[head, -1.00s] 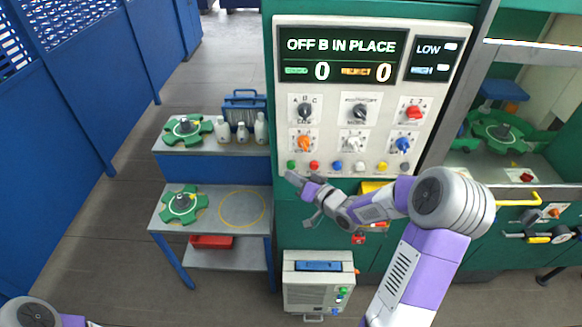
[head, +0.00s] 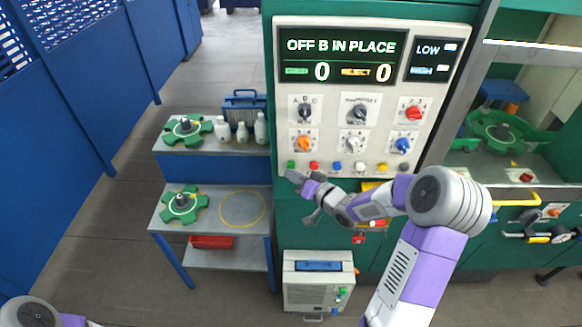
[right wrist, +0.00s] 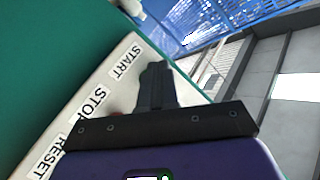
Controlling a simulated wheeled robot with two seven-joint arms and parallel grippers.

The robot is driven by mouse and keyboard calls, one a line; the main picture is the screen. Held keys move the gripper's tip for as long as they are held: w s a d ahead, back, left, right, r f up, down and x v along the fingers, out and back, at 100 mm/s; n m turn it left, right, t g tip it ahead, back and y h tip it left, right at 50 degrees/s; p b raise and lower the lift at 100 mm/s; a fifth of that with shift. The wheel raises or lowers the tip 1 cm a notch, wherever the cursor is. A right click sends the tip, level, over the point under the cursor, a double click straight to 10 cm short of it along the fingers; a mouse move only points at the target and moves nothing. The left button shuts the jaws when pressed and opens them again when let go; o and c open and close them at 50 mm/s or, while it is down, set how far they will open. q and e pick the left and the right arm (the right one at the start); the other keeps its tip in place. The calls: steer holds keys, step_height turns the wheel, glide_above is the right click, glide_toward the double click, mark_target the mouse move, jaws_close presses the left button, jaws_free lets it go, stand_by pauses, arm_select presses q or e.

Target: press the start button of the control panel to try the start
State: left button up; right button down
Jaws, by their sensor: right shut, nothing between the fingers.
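The control panel (head: 330,110) stands upright on the green cabinet, its display reading "OFF B IN PLACE" with two zeros. A row of small buttons runs along its lower edge, and the green button (head: 291,165) is at the left end. My right gripper (head: 291,175) is shut and empty, its tip just below the green button in the head view. In the right wrist view the shut fingers (right wrist: 157,88) lie beside the START label (right wrist: 126,62); the button itself is hidden there. I cannot tell whether the tip touches it. My left gripper is out of view.
Left of the panel, a grey stand holds green star-shaped fixtures (head: 184,203), pale bottles (head: 242,132) and a blue carrier (head: 243,100). A grey box (head: 318,282) stands on the floor below the panel. The floor at the left is open.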

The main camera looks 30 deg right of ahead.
steer(key=shift+w+d, duration=0.25)
steer(key=shift+w, duration=0.15)
stand_by(0.5)
steer(key=shift+s, duration=0.15)
steer(key=shift+s+a, duration=0.45)
steer(key=shift+s, duration=0.15)
steer(key=shift+s+a, duration=0.45)
steer(key=shift+s, duration=0.25)
steer(key=shift+s+a, duration=0.4)
steer(key=shift+s, duration=0.35)
steer(key=shift+s+a, duration=0.45)
steer(key=shift+s, duration=0.25)
